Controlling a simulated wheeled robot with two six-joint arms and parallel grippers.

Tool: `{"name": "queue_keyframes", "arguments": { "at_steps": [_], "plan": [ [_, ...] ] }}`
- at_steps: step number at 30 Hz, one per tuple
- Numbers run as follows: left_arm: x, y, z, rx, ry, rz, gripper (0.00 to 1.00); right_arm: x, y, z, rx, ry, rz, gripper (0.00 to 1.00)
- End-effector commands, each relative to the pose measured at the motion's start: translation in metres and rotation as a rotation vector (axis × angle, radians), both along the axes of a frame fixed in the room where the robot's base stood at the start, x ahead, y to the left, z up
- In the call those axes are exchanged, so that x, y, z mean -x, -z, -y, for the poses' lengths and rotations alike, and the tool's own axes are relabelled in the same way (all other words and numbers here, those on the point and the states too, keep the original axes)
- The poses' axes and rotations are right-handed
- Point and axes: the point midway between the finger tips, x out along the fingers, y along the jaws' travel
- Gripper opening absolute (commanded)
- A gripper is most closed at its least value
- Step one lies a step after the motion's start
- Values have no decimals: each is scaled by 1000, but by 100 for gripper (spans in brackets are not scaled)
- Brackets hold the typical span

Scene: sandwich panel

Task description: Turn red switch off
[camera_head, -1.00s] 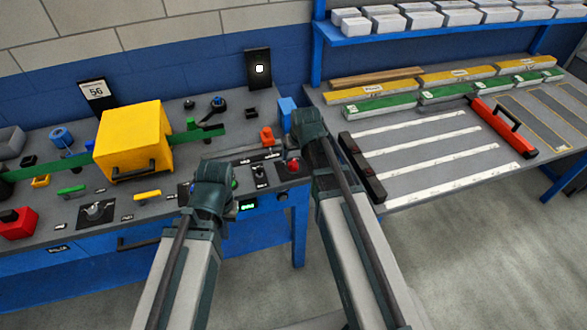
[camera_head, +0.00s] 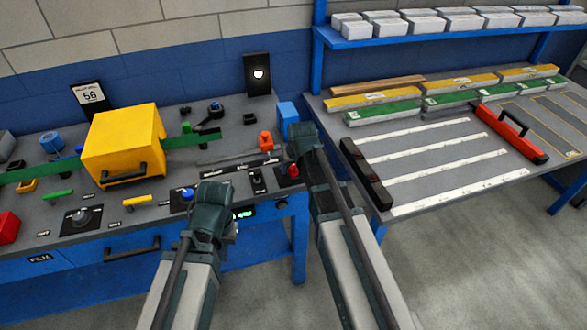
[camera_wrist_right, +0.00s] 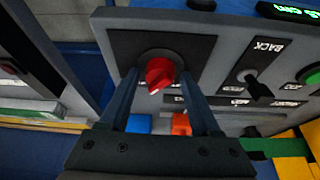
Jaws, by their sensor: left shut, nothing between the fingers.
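The red switch (camera_head: 292,171) is a red rotary knob on a dark square plate at the right end of the panel's front row. It also shows close up in the right wrist view (camera_wrist_right: 160,73), with a pale mark on its lower edge. My right gripper (camera_wrist_right: 160,80) is open, with one finger on each side of the knob and gaps visible between. In the head view its fingers are hidden behind the wrist. My left gripper (camera_head: 213,205) is shut and empty near the panel's front edge, left of the red switch; its fingertips are mostly hidden.
A black toggle switch (camera_head: 257,181) sits beside the red switch. A blue knob (camera_head: 187,194) and a yellow box (camera_head: 125,145) lie further left.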

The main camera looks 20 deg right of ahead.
Motion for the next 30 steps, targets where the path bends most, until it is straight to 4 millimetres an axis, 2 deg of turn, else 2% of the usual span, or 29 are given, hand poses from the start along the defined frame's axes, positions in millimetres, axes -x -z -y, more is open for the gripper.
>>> {"name": "queue_keyframes", "arguments": {
  "at_steps": [1, 10, 20, 30],
  "plan": [
    [0, 0, 0, 0, 0, 0, 0, 0, 0, 0, 0, 0, 0, 53],
    [0, 0, 0, 0, 0, 0, 0, 0, 0, 0, 0, 0, 0, 0],
    [0, 0, 0, 0, 0, 0, 0, 0, 0, 1, 0, -40, 0, 0],
    [0, 0, 0, 0, 0, 0, 0, -1, 0, 3, -2, -283, 0, 0]
  ]
}}
